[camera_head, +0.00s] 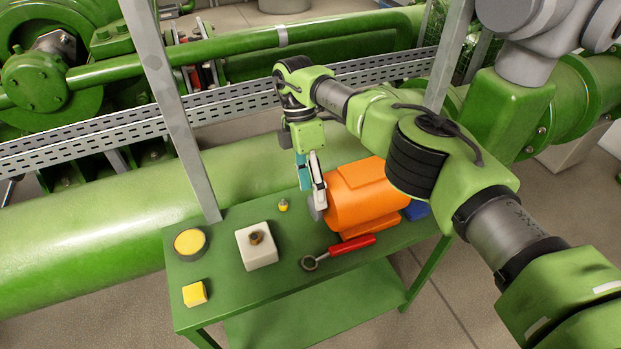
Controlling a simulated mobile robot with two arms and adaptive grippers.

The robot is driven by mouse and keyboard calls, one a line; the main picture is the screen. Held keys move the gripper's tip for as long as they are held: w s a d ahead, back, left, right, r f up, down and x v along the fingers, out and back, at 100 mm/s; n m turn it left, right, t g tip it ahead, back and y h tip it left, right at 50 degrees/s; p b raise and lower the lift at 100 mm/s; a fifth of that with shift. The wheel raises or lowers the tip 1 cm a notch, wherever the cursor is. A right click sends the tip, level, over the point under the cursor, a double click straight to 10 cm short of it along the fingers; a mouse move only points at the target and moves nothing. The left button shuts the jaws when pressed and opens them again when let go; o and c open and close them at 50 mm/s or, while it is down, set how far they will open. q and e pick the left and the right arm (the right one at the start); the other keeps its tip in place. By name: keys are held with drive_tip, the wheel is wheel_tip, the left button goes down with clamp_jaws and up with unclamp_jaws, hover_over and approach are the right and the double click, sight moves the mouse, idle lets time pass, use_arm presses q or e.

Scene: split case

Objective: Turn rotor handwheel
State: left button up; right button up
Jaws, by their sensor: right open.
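An orange casing (362,197) lies on the green table (225,262). A small grey part (313,208), which looks like the rotor handwheel, shows at the casing's left end, partly hidden by my gripper. My right gripper (311,188) points down just at the left end of the casing, with its fingers apart. One finger is close to the grey part; I cannot tell whether they touch. My left gripper is not in view.
A red-handled wrench (346,248) lies in front of the casing. A white block with a brown fitting (258,250), a yellow-topped disc (190,242), a yellow cube (194,294) and a small yellow piece (283,205) stand left. A blue item (417,210) sits right. Green pipes and a grey rail run behind.

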drive_tip(key=shift+v, duration=2.15)
drive_tip(key=s+d+r+t+y+b, duration=0.2)
drive_tip(key=s+d+r+t+b, duration=0.15)
drive_tip(key=s+r+t, duration=0.2)
drive_tip(key=f, duration=0.4)
drive_tip(key=w+a+f+p, duration=0.1)
drive_tip(key=f, duration=0.4)
drive_tip(key=w+f+p, duration=0.1)
drive_tip(key=f, duration=0.4)
drive_tip(key=shift+w+a+f, duration=0.1)
drive_tip(key=shift+w+a, duration=0.15)
drive_tip(key=shift+a, duration=0.15)
drive_tip(key=c, duration=1.1)
